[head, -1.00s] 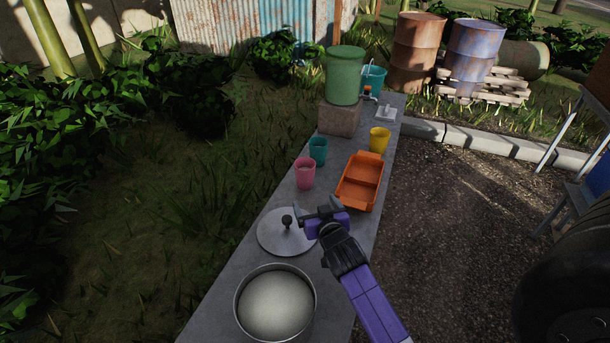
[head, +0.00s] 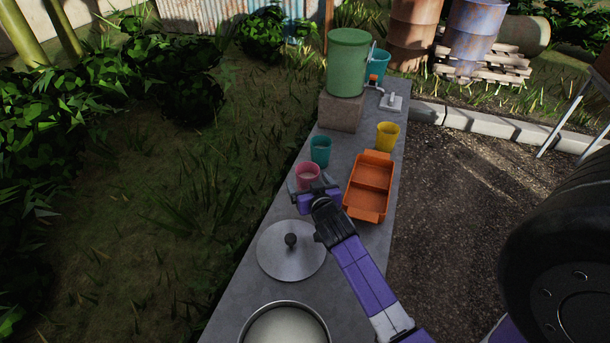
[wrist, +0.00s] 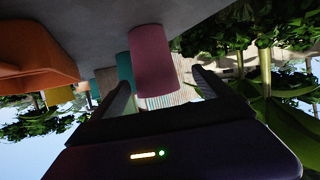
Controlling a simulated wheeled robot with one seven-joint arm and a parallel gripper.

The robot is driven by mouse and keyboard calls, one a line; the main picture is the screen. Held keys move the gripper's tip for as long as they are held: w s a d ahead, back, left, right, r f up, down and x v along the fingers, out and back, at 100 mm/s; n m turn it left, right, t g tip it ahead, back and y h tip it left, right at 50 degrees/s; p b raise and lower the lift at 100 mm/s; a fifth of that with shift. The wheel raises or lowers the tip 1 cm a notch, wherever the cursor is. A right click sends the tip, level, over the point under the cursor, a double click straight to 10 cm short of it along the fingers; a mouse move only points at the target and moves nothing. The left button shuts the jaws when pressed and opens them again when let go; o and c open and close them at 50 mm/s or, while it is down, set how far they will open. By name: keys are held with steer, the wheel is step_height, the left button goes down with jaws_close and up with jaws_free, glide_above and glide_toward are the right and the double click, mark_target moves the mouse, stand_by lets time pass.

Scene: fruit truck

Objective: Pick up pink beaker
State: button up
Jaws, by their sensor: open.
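The pink beaker (head: 307,174) stands upright on the grey table, and my gripper (head: 314,187) is right at its near side, hiding its lower part. In the wrist view, which is turned upside down, the pink beaker (wrist: 152,60) shows in the gap ahead, between the two fingers of my gripper (wrist: 160,88). The fingers are open, one on each side, with visible space beside the beaker. I cannot tell whether either finger touches it. The jaws hold nothing that I can see.
A teal cup (head: 320,151) stands just behind the pink beaker. An orange tray (head: 368,213) lies to the right, with a yellow cup (head: 387,136) beyond it. A lid (head: 268,262) and a pot (head: 246,330) are nearer. A green container (head: 347,62) stands on a block (head: 340,113).

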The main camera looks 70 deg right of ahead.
mark_target(305, 172)
steer(key=x, duration=0.1)
steer(key=p+x, duration=0.1)
steer(key=x, duration=0.3)
steer(key=shift+s+d+r+p, duration=0.1)
steer(key=shift+s+d+p, duration=0.05)
steer(key=shift+d+p, duration=0.3)
steer(key=shift+x, duration=0.85)
steer(key=c, duration=1.6)
